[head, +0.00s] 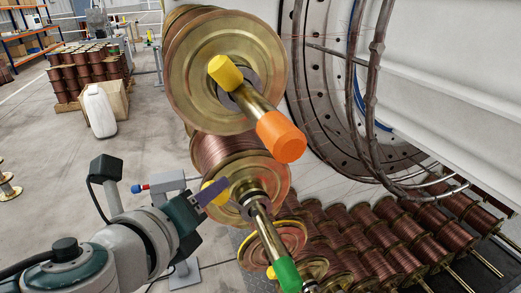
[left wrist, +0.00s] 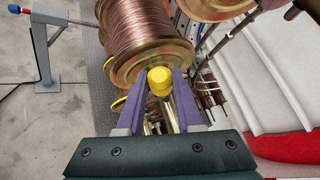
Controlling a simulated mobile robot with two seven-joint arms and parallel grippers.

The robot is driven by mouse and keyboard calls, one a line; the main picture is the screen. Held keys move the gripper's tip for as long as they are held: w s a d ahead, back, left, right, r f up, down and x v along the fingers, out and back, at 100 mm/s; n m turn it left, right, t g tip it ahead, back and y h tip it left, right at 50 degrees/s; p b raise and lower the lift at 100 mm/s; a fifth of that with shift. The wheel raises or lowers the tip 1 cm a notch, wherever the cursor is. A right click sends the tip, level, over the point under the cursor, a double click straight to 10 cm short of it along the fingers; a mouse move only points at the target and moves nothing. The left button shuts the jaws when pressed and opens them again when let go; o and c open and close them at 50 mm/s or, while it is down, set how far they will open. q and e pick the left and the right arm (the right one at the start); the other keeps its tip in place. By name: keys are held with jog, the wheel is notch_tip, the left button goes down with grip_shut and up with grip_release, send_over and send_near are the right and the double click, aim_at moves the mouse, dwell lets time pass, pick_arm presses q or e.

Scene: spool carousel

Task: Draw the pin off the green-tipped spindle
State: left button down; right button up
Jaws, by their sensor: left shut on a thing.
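The green-tipped spindle (head: 262,222) is a brass shaft that carries a copper-wire spool (head: 228,155) with brass flanges; its green tip (head: 287,273) points down toward the front. My left gripper (head: 213,192) is beside the spool's front flange, to the left of the shaft. Its purple fingers are shut on a yellow pin (left wrist: 160,80), whose rounded head shows between the fingertips in the left wrist view. The fingers hide part of the pin, and I cannot tell whether it still sits in the shaft. My right gripper is not in view.
Above is an orange-tipped spindle (head: 280,137) with its own yellow pin (head: 226,72) and a spool. More copper spools (head: 375,238) lie at lower right. A grey stand with a red-and-blue handle (head: 139,188) stands left of the spools. Open floor lies at far left.

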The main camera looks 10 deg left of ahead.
pick_arm(q)
jog(key=shift+a+r, duration=0.1)
jog(key=s+a+b, duration=0.1)
jog(key=s+a, duration=0.5)
jog(key=a, duration=0.4)
jog(key=shift+s, duration=0.4)
